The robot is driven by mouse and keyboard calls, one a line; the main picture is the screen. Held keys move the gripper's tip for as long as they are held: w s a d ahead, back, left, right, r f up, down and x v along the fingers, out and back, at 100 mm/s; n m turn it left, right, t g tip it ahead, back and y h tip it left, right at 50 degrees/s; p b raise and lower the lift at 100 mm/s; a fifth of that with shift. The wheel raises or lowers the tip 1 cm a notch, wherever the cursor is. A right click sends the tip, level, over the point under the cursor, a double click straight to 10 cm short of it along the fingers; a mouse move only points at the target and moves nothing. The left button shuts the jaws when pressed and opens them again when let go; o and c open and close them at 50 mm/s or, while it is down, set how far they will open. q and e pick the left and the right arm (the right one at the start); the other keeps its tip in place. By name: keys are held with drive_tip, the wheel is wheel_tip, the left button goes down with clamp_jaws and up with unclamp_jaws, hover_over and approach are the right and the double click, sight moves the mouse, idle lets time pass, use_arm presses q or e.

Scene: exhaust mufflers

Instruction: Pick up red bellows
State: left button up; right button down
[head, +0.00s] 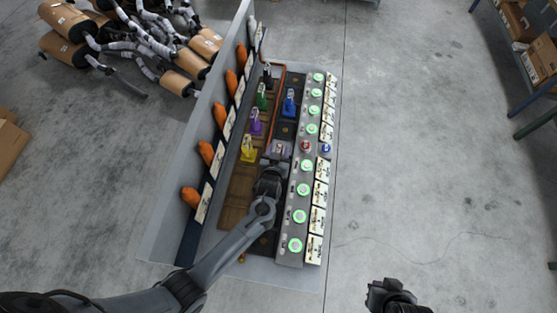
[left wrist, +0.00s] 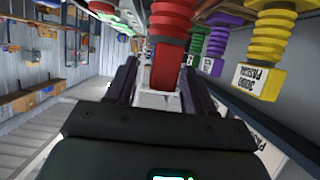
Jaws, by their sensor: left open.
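The red bellows (left wrist: 172,14) shows in the left wrist view, with a red block (left wrist: 167,68) at its end. My left gripper (head: 273,168) is open, and its two fingers stand on either side of that block in the left wrist view. I cannot tell whether they touch it. In the head view the gripper is over the panel's middle and mostly hides the red bellows. My right gripper (head: 393,295) is at the bottom edge of the head view, away from the panel; its jaws are unclear.
Yellow (head: 249,152), purple (head: 256,124), green (head: 262,99), black (head: 267,74) and blue (head: 290,104) bellows stand nearby. A grey strip with green-lit buttons (head: 303,190) runs along the right. A tall grey wall (head: 180,165) with orange parts is left. Floor on the right is clear.

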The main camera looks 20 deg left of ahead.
use_arm(q)
drive_tip(key=shift+x, duration=1.2)
clamp_jaws()
